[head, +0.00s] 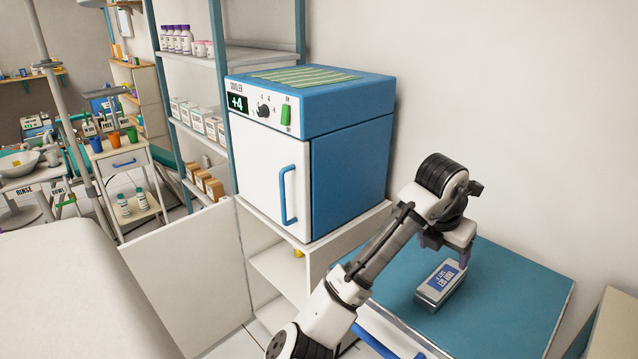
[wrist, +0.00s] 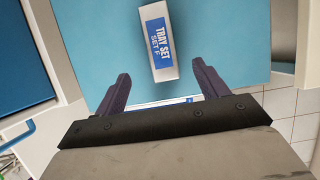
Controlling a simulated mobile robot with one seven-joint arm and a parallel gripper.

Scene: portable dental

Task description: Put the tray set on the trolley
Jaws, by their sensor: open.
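The tray set (head: 440,282) is a small white and grey box with a blue label. It lies on a blue surface (head: 520,300) at the lower right of the head view. In the wrist view the tray set (wrist: 159,42) shows the words "TRAY SET" and sits beyond and between my fingertips. My gripper (wrist: 163,82) is open and empty, with its two dark purple fingers apart. In the head view my gripper (head: 450,250) is above the far end of the box. A small white trolley (head: 125,155) with coloured cups stands at the far left.
A blue and white cooler (head: 310,150) stands on a white cabinet (head: 280,270) left of my arm, with an open door (head: 190,275). Shelves (head: 190,60) with bottles and boxes stand behind. A pale padded surface (head: 60,290) fills the lower left. A wall bounds the right.

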